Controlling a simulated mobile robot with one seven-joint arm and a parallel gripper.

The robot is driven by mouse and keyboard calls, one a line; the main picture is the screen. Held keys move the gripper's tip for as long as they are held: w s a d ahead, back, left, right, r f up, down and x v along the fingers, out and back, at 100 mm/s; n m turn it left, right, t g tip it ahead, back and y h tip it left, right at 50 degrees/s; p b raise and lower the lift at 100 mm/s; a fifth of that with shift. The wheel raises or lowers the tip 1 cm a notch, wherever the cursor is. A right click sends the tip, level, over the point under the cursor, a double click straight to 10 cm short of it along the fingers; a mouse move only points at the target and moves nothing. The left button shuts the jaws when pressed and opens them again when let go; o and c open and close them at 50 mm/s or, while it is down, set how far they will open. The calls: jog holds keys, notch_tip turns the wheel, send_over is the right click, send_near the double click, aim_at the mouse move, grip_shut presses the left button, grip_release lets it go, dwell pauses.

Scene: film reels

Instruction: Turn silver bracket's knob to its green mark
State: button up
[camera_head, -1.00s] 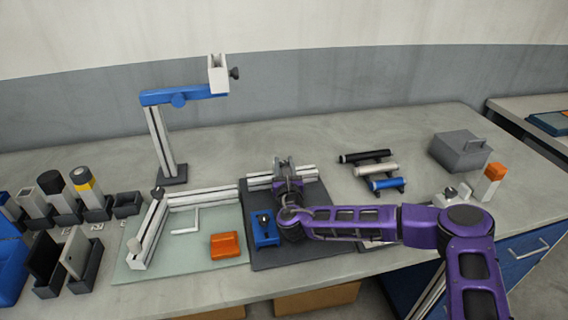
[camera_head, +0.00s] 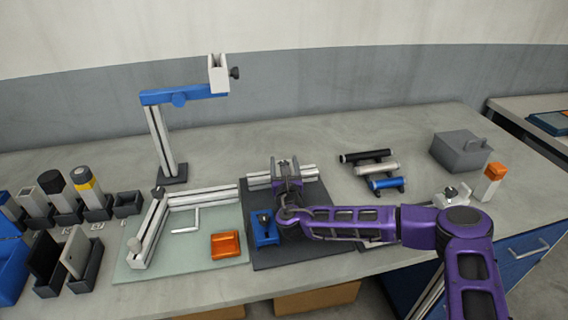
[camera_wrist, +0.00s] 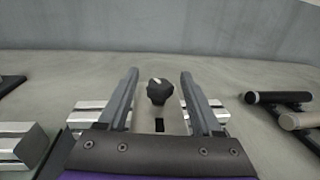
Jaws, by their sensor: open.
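A black lobed knob (camera_wrist: 159,91) with a pale pointer line on top sits on a light grey-silver bracket (camera_wrist: 173,118) in the wrist view. The pointer tilts toward the upper left. I see no green mark. My gripper (camera_wrist: 159,74) is open, with one finger on each side of the knob and a gap on both sides. In the head view my gripper (camera_head: 288,164) is over the rails at the back of the dark mat, where it mostly hides the bracket and its knob.
A blue bracket (camera_head: 266,236) with a dark knob stands on the dark mat (camera_head: 310,250), left of my arm. Silver rails (camera_head: 308,172) lie behind. Black, white and blue cylinders (camera_head: 385,183) lie to the right. A tall blue-armed stand (camera_head: 160,140) rises at back left.

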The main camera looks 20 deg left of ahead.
jog(key=v, duration=1.7)
jog(key=shift+s, duration=0.25)
